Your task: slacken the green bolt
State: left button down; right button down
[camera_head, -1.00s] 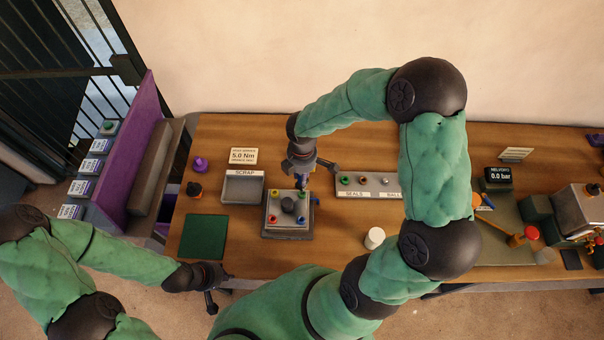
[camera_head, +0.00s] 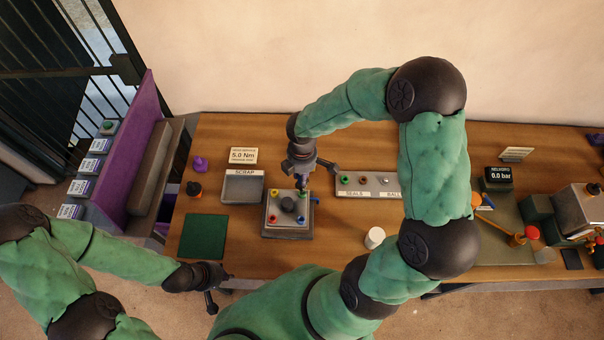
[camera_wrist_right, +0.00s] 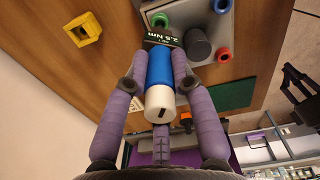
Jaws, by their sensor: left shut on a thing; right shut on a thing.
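The square grey fixture (camera_head: 287,235) stands on the wooden table with coloured bolts at its corners and a dark round knob in the middle. A green bolt (camera_wrist_right: 160,19) shows in the right wrist view just past the tool. My right gripper (camera_head: 303,180) is over the fixture's far right corner. It is shut on a blue and white torque driver (camera_wrist_right: 160,70) with a 2.5 Nm label. The driver's tip is hidden, so I cannot tell whether it touches a bolt. My left gripper (camera_head: 211,304) is shut at the table's front edge; what it holds is unclear.
The scrap tray (camera_head: 226,188) and a green mat (camera_head: 187,237) lie left of the fixture. A white cylinder (camera_head: 374,238) stands near the front.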

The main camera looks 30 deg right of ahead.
jog(key=shift+f+b, duration=0.7)
jog(key=shift+f, duration=0.25)
jog(key=c, duration=1)
grip_release()
jog(key=shift+o, duration=0.2)
jog(key=shift+r, duration=0.15)
notch_tip(320, 180, up, 12)
jog(key=shift+f, duration=0.15)
